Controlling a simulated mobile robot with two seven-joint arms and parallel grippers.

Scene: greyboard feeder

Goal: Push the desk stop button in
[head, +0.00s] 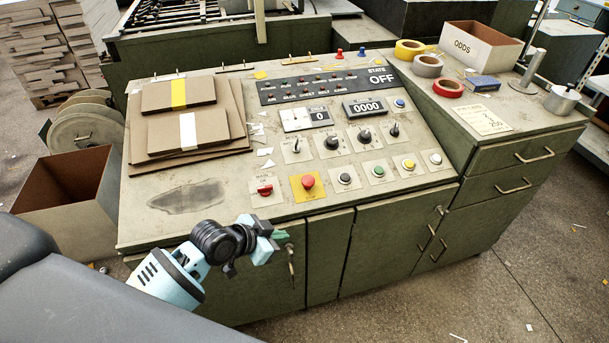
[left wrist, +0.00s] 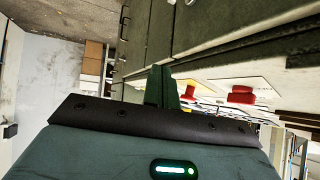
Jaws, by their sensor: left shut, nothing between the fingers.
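The desk stop button is a red mushroom button (head: 308,181) on a yellow plate, near the front edge of the sloping console panel. It stands out from its plate. My left gripper (head: 277,235) is shut and empty, in front of the console's front edge, lower and to the left of the button and apart from it. In the left wrist view the closed green fingers (left wrist: 165,87) point at the console front, with two red controls (left wrist: 240,95) just to their right. My right gripper is not in view.
A red main switch (head: 265,190) sits just left of the stop button. Black, green, yellow and white buttons (head: 377,171) line up to its right. Stacked greyboard (head: 188,122) lies on the left of the desk; an open box (head: 70,195) stands beside it.

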